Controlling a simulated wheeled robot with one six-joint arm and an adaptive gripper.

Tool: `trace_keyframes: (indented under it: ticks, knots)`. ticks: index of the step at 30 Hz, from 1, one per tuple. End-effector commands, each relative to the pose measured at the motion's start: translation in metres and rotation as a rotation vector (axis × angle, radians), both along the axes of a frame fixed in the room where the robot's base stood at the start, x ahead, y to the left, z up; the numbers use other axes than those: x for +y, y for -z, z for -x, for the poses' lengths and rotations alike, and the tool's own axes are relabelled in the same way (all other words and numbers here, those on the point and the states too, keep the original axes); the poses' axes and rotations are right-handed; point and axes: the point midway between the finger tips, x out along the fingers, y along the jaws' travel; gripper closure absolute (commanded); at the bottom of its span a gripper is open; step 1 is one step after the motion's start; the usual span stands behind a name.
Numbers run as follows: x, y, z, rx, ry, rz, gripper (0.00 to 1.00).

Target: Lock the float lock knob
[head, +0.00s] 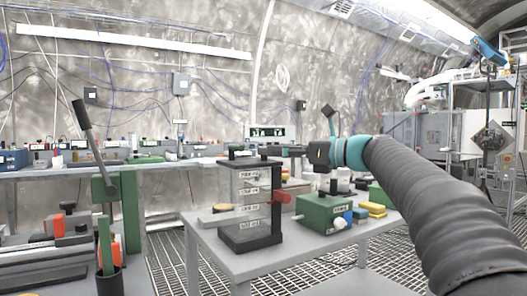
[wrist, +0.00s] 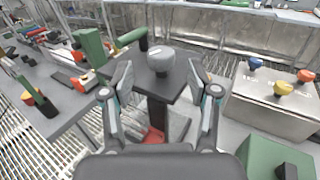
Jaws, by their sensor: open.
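A round grey knob (wrist: 161,59), which looks like the float lock knob, stands on the black top plate (wrist: 158,88) of a stand in the wrist view. My gripper (wrist: 161,78) is open, with one finger to each side of the knob. A gap shows on both sides, and nothing is held. In the head view the stand has a clear labelled front panel (head: 251,196) and a black base (head: 250,238). My gripper (head: 283,151) is level with its top from the right and hides the knob there. I cannot tell the knob's lock state.
A red part (head: 284,197) sticks out at the stand's right side. A green post with a black lever (head: 92,135) rises at the left. Grated floor lies between tables.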

Motion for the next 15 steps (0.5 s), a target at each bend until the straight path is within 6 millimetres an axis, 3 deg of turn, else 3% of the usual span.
trace_keyframes:
  ticks: [6, 15]
  knots:
    - [0.031, 0.001, -0.015, 0.001, -0.002, 0.000, 0.40]
    - [0.045, 0.000, -0.022, 0.000, 0.000, 0.001, 0.40]
